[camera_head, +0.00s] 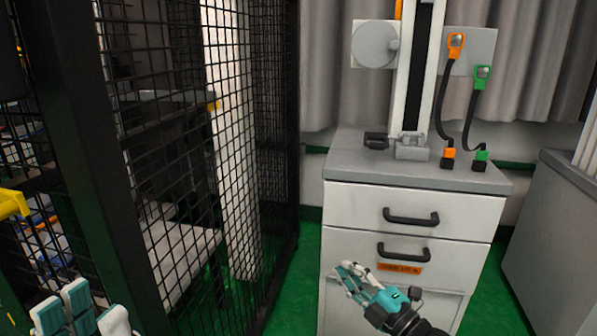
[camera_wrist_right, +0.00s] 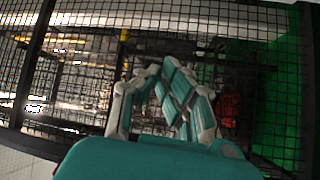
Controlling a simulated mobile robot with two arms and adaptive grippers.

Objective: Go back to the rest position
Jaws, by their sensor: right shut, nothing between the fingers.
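My right gripper (camera_head: 347,270) is in front of the lower part of the white drawer cabinet (camera_head: 345,238) in the head view, pointing left and slightly up. Its teal and white fingers are shut and hold nothing. In the right wrist view the same gripper (camera_wrist_right: 160,71) appears with its fingertips together, against black mesh. My left gripper (camera_head: 78,305) is at the lower left edge of the head view. Its teal and white finger parts show, but the rest is cut off, and I cannot tell whether it is open or shut.
A black mesh fence (camera_head: 185,170) stands at the left. The cabinet has black handles and carries a tower device (camera_head: 412,75) with an orange plug (camera_head: 456,45) and a green plug (camera_head: 482,77). Another grey cabinet (camera_head: 555,235) is at the right. Green floor (camera_head: 292,285) shows between fence and cabinet.

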